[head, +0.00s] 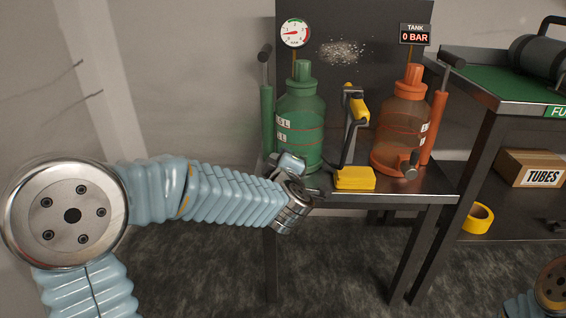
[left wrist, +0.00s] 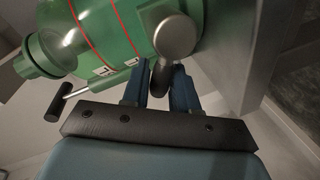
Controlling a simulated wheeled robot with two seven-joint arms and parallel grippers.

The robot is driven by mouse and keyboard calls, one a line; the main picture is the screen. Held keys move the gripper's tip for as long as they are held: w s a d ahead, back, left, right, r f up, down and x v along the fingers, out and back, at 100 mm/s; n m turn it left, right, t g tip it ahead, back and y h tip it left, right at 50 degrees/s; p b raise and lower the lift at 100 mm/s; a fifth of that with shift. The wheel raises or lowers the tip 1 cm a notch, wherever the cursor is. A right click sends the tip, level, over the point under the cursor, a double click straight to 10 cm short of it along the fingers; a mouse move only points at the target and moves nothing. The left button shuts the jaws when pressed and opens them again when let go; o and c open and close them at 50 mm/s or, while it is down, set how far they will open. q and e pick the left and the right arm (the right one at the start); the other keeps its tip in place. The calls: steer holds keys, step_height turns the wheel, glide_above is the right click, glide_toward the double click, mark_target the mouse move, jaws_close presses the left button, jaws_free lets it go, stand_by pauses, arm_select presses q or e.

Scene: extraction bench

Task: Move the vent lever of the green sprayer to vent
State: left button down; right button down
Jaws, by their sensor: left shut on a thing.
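The green sprayer (head: 302,115) stands upright at the left of the small bench, with a round dial gauge (head: 296,33) above it. My left gripper (head: 308,184) is at the front of its base. In the left wrist view the green sprayer (left wrist: 115,35) fills the upper left. Its vent lever (left wrist: 175,38) has a grey metal round end and a dark arm running down between the blue fingers of my left gripper (left wrist: 162,88), which is shut on it. In the head view my gripper hides most of the lever. My right gripper is out of view.
An orange sprayer (head: 402,120) stands to the right, under a display (head: 415,34) reading 0 BAR. A yellow-and-black handle (head: 352,115) and a yellow pad (head: 355,178) are between the sprayers. A green-topped table (head: 478,75) and a TUBES box (head: 530,168) are farther right.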

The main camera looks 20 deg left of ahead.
arm_select(q)
steer(key=shift+f, duration=0.15)
steer(key=c, duration=1)
jaws_free()
steer(key=shift+s+d, duration=0.1)
steer(key=shift+s, duration=0.1)
steer(key=p+v, duration=0.2)
steer(key=v, duration=1.1)
steer(key=shift+s, duration=0.2)
